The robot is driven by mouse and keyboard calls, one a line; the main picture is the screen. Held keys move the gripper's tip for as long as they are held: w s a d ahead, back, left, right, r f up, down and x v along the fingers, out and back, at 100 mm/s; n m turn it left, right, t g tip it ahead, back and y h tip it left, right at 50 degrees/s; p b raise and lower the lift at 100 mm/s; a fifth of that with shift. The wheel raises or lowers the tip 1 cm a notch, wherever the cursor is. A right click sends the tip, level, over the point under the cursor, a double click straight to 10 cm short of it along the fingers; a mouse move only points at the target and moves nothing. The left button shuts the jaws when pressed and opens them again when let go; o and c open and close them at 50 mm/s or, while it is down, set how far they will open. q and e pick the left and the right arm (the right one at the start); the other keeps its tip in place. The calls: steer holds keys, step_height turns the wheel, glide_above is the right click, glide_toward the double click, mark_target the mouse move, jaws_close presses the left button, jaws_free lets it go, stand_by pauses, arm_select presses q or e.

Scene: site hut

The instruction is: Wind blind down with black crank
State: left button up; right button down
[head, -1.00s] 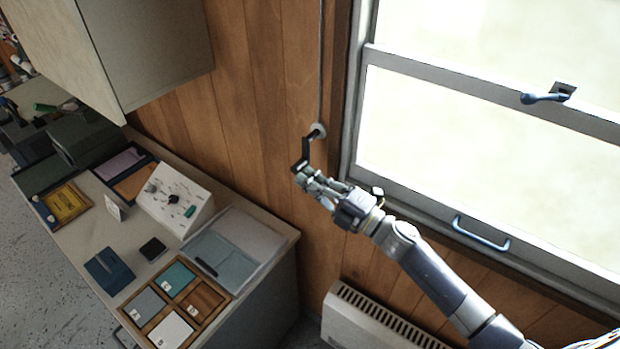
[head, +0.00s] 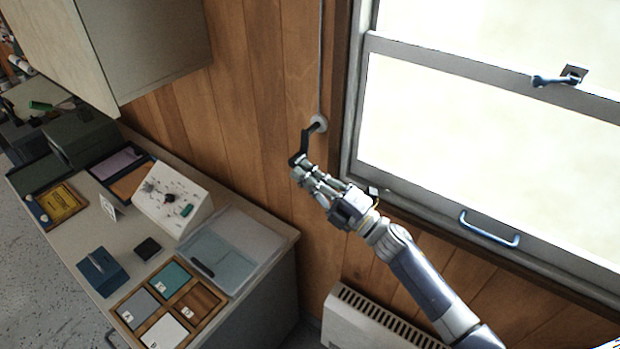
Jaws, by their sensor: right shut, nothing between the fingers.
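The black crank (head: 306,143) is mounted on the wood-panelled wall, left of the window frame. Its arm runs down and left from a round pale wall mount (head: 320,123), where a thin cord or rod (head: 320,60) comes down from above. My right gripper (head: 301,169) is at the lower end of the crank. Its fingers are shut with nothing between them, and the fingertips overlap the crank's handle end; I cannot tell whether they touch it. No blind shows over the visible part of the window (head: 480,140). My left gripper is not in view.
A counter (head: 262,262) at lower left holds a sloped control box (head: 172,198), trays and folders. A cabinet (head: 150,45) hangs above it. A heater (head: 375,322) stands below the window. The window has a blue handle (head: 488,232) and a blue latch (head: 556,80).

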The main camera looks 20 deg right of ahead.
steer(key=f+b+x, duration=0.1)
steer(key=b+x, duration=0.4)
steer(key=x, duration=0.2)
steer(key=shift+w+a+b, duration=0.4)
steer(key=shift+w, duration=0.1)
steer(key=shift+w+f, duration=0.1)
stand_by(0.4)
stand_by(1.2)
